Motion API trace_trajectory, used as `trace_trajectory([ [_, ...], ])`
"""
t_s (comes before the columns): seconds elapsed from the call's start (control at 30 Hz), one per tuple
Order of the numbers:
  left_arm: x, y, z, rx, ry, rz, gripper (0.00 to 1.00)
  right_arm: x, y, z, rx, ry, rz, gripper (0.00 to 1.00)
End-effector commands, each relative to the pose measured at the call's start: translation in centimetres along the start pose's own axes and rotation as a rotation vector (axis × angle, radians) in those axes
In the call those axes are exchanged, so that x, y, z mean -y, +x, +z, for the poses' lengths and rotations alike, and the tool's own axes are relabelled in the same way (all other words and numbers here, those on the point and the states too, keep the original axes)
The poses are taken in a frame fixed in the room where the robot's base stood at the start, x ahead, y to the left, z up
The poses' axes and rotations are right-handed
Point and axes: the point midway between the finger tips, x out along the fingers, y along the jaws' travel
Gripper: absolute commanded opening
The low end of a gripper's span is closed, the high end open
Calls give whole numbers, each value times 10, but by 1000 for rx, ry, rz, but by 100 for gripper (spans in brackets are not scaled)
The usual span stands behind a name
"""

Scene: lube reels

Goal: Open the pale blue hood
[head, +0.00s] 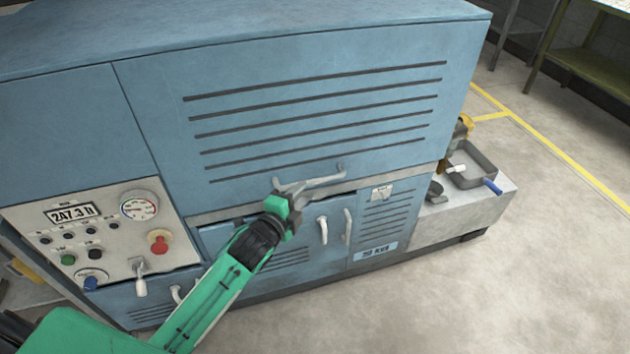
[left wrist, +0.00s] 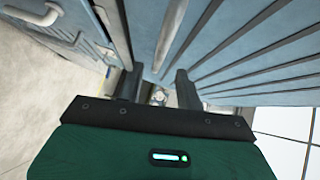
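The pale blue hood (head: 320,105) is the large slatted front panel of the machine and looks closed in the head view. Its grey bar handle (head: 318,182) runs along the lower edge. My left gripper (head: 287,194) is at the left end of this handle and covers part of it. In the left wrist view, the two dark fingers of my left gripper (left wrist: 158,86) stand apart, and a grey bar (left wrist: 170,35), apparently the handle, shows between and beyond them. I cannot tell whether they touch it. My right gripper is not in view.
A control panel (head: 103,238) with a gauge, red knob and buttons is at the left. Lower doors with white handles (head: 348,227) lie below the hood. A grey ledge with a tray (head: 470,165) juts out at the right. The floor (head: 520,270) at the right is clear.

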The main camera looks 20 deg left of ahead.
Motion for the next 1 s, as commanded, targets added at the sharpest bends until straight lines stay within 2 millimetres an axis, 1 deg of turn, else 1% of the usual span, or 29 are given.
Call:
trace_trajectory([
  [0.03, 1, 11, 0, 0, -1, -2, 36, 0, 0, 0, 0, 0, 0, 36],
  [0.2, 0, 41, 0, 1, -1, 0, 36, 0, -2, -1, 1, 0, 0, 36],
  [0.4, 0, 66, 0, 0, -2, 0, 36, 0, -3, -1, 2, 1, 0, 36],
  [0.6, 0, 75, 0, 0, -2, 0, 36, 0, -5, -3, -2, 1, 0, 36],
  [0.83, -1, 76, 0, 0, -2, 1, 36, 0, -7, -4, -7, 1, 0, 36],
  [0.87, -1, 76, 0, 0, -2, 1, 32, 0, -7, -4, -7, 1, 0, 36],
  [0.9, -1, 76, 0, 0, -2, 1, 24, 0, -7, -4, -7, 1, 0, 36],
  [0.97, -1, 76, 0, 0, -2, 1, 13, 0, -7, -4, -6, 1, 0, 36],
  [1.0, -1, 76, 0, 0, -2, 1, 5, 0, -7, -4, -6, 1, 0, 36],
])
